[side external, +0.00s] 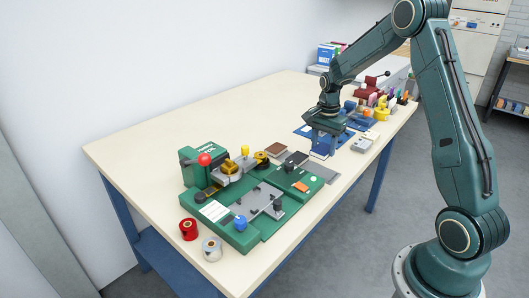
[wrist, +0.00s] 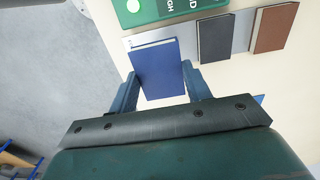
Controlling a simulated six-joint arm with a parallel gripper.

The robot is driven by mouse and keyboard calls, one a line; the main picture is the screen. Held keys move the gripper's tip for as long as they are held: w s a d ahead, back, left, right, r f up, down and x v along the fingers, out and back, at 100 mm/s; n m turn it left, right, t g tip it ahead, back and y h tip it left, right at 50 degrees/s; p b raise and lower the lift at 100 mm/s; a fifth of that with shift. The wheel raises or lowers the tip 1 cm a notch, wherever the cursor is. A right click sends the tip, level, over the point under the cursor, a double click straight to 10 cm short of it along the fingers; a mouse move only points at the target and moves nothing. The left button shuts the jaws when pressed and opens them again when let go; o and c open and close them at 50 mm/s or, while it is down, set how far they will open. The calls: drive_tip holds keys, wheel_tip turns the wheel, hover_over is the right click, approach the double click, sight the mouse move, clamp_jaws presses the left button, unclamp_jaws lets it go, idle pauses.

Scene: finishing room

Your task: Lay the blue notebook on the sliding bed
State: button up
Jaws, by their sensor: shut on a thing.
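The blue notebook (wrist: 157,66) is between the two fingers of my gripper (wrist: 161,88) in the wrist view, its pale page edge at the top. My gripper (side external: 321,137) is shut on it. In the side view the blue notebook (side external: 322,145) hangs below the gripper, partly hidden by it, near the grey mat (side external: 322,173). I cannot tell whether it touches the mat. The sliding bed looks to be the grey plate (side external: 255,199) on the green foil press (side external: 215,222), left of and nearer the camera than my gripper. No notebook lies on it.
A black notebook (wrist: 214,38) and a brown notebook (wrist: 272,28) lie beside the held one. The press has a red knob (side external: 204,159) and a blue knob (side external: 240,222). Several small items crowd the far end; the table's left rear is clear.

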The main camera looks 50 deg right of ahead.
drive_tip(key=w+a, duration=0.1)
drive_tip(key=a, duration=0.3)
drive_tip(key=w+a, duration=0.2)
drive_tip(key=a, duration=0.2)
drive_tip(key=w+a, duration=0.1)
drive_tip(key=a, duration=0.3)
drive_tip(key=shift+w+r, duration=0.3)
drive_tip(key=shift+r, duration=0.05)
hover_over(256, 200)
drive_tip(key=shift+r, duration=0.35)
drive_tip(key=shift+f, duration=0.1)
drive_tip(key=shift+f, duration=2.8)
drive_tip(key=shift+f, duration=0.6)
drive_tip(key=o, duration=0.5)
drive_tip(key=shift+o, duration=0.7)
